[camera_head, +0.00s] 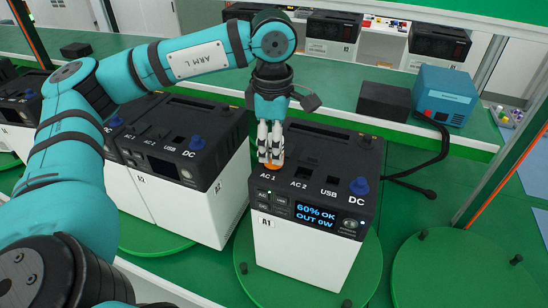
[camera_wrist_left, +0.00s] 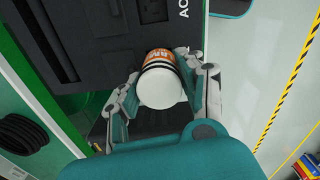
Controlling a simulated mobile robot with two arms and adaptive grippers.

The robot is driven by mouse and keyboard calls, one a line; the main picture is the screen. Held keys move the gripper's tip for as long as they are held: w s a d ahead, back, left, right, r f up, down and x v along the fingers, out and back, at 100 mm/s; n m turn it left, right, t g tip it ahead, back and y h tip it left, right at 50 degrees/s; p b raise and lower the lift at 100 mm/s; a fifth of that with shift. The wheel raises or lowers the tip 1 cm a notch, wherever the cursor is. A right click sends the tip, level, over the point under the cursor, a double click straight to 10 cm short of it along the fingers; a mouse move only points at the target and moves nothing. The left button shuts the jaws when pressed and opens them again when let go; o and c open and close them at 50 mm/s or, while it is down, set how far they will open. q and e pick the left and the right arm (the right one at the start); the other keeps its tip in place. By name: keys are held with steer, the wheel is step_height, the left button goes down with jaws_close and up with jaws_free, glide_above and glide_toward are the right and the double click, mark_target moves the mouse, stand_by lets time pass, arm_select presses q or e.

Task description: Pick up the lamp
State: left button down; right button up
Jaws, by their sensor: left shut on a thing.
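The lamp shows in the left wrist view as a small cylinder (camera_wrist_left: 162,88) with a rounded white end and an orange printed band. My left gripper (camera_head: 271,150) points down over the AC 1 spot on top of the power station (camera_head: 300,250) marked A1. Its fingers are shut on the lamp, one on each side, as the left wrist view (camera_wrist_left: 160,95) shows. In the head view only an orange bit of the lamp (camera_head: 272,166) shows under the fingertips. I cannot tell whether the lamp touches the station's top. My right gripper is not in view.
The A1 station stands on a green turntable (camera_head: 365,285), its display reading 60% OK, OUT 0W. More stations (camera_head: 185,170) stand close on the left. A teal box (camera_head: 445,95) and a black box (camera_head: 384,101) with a black cable stand behind. An empty turntable (camera_head: 460,270) is at right.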

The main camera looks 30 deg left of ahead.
arm_select(q)
steer(key=shift+r+b, duration=0.5)
steer(key=shift+b, duration=0.05)
step_height(320, 180, up, 2)
steer(key=shift+r+b, duration=0.15)
steer(key=shift+b, duration=0.65)
steer(key=s+d+r+b, duration=0.1)
steer(key=s+d+b, duration=0.1)
steer(key=s, duration=0.5)
steer(key=s+d+b, duration=0.3)
steer(key=s+d, duration=0.1)
steer(key=s, duration=0.4)
steer(key=shift+r, duration=0.35)
steer(key=shift+w+d, duration=0.1)
steer(key=shift+w, duration=0.05)
